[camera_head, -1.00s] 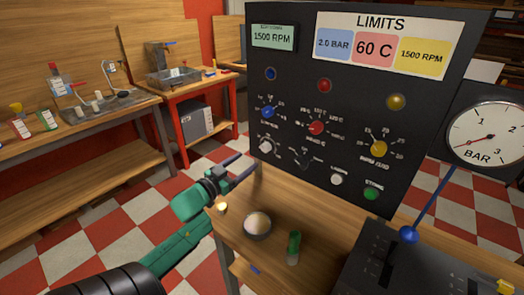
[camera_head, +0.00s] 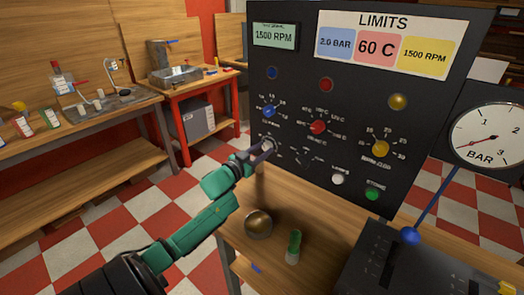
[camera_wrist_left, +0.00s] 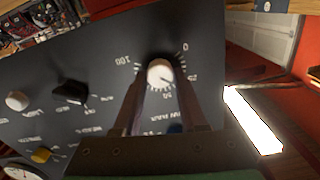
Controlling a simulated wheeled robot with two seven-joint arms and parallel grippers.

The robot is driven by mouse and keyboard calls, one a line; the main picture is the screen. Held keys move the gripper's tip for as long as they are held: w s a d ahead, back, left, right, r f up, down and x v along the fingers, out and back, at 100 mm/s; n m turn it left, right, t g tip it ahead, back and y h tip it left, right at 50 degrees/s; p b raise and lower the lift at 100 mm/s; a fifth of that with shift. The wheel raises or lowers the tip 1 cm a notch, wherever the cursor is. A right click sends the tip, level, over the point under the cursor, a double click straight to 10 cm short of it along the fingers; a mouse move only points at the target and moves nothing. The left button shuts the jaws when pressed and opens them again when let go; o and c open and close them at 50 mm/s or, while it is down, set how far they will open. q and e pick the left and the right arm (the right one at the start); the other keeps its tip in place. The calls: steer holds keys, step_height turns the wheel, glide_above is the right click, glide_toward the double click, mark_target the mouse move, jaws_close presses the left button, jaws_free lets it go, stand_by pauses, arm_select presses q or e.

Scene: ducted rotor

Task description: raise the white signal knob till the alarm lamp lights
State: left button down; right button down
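The white signal knob (camera_head: 268,146) is at the lower left of the black panel, partly hidden by my left gripper (camera_head: 262,150). In the left wrist view the knob (camera_wrist_left: 160,72) lies between the tips of my open left gripper (camera_wrist_left: 161,90), with gaps at its sides; its scale, upside down, runs from 0 to 100. Blue (camera_head: 272,73), red (camera_head: 325,85) and yellow (camera_head: 398,102) lamps on the panel look unlit. A dull gold-brown dome (camera_head: 258,223) stands on the table. I cannot tell which is the alarm lamp. My right gripper is out of view.
Blue (camera_head: 268,111), red (camera_head: 317,127) and yellow (camera_head: 380,149) knobs, a white button (camera_head: 337,179) and a green button (camera_head: 372,194) are on the panel. A green-topped cylinder (camera_head: 293,246) stands on the table.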

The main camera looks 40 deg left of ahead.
arm_select(q)
steer(key=shift+r+m, duration=0.1)
steer(key=shift+m, duration=0.2)
steer(key=shift+m+p, duration=0.35)
steer(key=shift+m, duration=0.35)
steer(key=shift+c, duration=2.2)
jaws_free()
steer(key=s, duration=1.4)
steer(key=shift+s+d+b, duration=0.2)
steer(key=shift+s+b, duration=0.1)
steer(key=shift+b, duration=0.1)
